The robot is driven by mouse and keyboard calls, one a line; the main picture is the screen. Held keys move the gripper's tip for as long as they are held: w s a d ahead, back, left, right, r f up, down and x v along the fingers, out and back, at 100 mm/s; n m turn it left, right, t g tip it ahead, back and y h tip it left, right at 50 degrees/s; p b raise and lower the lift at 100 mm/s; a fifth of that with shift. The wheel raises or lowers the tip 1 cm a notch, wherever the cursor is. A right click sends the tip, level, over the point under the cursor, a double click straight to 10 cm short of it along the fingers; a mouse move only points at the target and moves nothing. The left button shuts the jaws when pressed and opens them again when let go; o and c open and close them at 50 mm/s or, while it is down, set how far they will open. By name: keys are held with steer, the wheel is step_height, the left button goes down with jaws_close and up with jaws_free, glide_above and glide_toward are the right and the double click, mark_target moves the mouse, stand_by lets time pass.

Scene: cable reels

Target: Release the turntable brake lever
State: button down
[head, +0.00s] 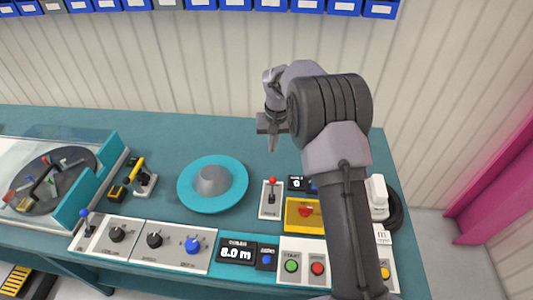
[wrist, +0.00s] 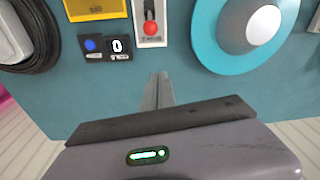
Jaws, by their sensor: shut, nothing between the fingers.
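A red-knobbed lever (head: 271,183) stands on a white plate just right of the teal turntable (head: 238,195), which has a grey cone hub. The lever's knob also shows in the wrist view (wrist: 151,28), a little beyond the fingertips; the label on its plate is too small to read. A second lever with a blue knob (head: 84,213) stands on the left front panel; I cannot tell from labels which is the brake. My gripper (head: 272,147) is shut and empty, pointing down behind the red-knobbed lever, apart from it. It shows in the wrist view (wrist: 162,77).
A yellow panel with a red knob (head: 305,211) and a small counter (head: 297,183) sit right of the lever. A black cable coil (head: 394,212) lies at the right. Dials and buttons line the front. The table behind the turntable is clear.

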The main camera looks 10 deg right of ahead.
step_height(320, 180, down, 10)
steer(key=b, duration=0.4)
steer(key=shift+a+f, duration=0.1)
steer(key=shift+a, duration=0.05)
steer(key=s, duration=0.1)
steer(key=s+r+b, duration=0.1)
steer(key=s, duration=0.1)
steer(key=shift+s+a+r, duration=0.15)
steer(key=shift+a, duration=0.05)
steer(key=shift+s, duration=0.1)
steer(key=shift+r, duration=0.1)
steer(key=shift+d, duration=0.1)
